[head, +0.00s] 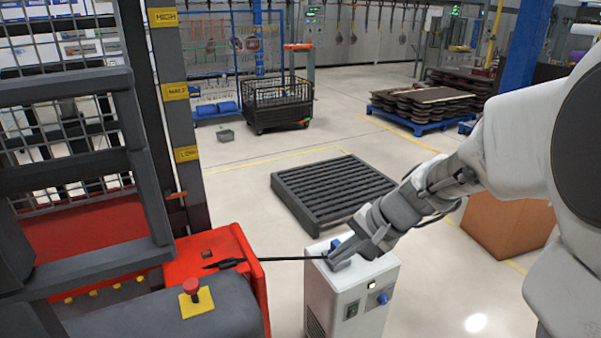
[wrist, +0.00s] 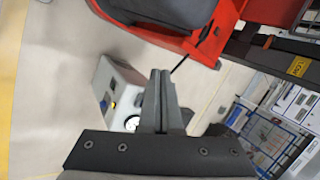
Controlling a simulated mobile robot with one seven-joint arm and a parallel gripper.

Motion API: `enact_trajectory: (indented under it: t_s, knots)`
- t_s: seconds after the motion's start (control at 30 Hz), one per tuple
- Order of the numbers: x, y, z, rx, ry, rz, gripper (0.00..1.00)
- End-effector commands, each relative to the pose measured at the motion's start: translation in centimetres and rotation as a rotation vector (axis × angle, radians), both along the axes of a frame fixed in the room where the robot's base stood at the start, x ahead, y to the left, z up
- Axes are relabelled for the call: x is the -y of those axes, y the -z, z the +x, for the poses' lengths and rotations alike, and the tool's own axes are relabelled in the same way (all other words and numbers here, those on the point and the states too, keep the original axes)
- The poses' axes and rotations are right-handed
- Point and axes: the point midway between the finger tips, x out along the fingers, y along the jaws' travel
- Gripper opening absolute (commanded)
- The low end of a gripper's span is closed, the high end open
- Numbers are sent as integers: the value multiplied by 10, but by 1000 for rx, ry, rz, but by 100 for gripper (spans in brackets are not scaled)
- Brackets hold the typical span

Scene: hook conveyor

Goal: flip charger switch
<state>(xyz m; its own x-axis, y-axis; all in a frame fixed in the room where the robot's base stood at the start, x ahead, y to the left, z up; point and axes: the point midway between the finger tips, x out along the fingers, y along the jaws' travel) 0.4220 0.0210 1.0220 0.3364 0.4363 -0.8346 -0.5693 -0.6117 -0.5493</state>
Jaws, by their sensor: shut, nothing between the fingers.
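The charger is a white box (head: 322,289) standing on the floor in the lower middle of the head view. Its front face carries a dark switch (head: 352,311), a lit button (head: 372,285) and a blue knob (head: 383,298); I cannot tell the switch's position. My gripper (head: 341,263) is shut and empty, over the charger's top in the head view; I cannot tell whether it touches. In the wrist view the charger (wrist: 122,72) lies behind and left of my shut gripper (wrist: 160,74), partly hidden by it.
A black cable (head: 290,258) runs from the charger to the red machine (head: 240,243) at left. A red button on a yellow plate (head: 198,305) sits on the machine. A dark slatted pallet (head: 330,190) lies behind the charger. A brown box (head: 508,228) stands at right.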

Motion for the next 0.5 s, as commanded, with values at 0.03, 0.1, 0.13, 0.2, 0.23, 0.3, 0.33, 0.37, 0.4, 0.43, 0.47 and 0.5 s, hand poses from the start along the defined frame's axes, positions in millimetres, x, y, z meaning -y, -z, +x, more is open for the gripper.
enact_trajectory:
  t_s: [0.03, 0.1, 0.13, 0.2, 0.23, 0.3, 0.33, 0.37, 0.4, 0.43, 0.47, 0.5]
  knots:
    - [4, 15, 9, -17, 37, 33, 0]
    - [8, 29, 19, -35, 89, 78, 0]
    - [10, 35, 24, -43, 111, 98, 0]
    - [14, 49, 35, -61, 163, 143, 0]
    - [16, 55, 39, -68, 185, 161, 0]
    - [23, 70, 50, -85, 240, 205, 0]
    - [25, 77, 54, -93, 264, 224, 0]
    - [28, 84, 58, -100, 288, 242, 0]
    - [32, 92, 64, -109, 322, 267, 0]
    - [35, 99, 68, -117, 345, 286, 0]
    - [38, 106, 72, -124, 368, 304, 0]
    - [42, 116, 77, -134, 402, 330, 0]
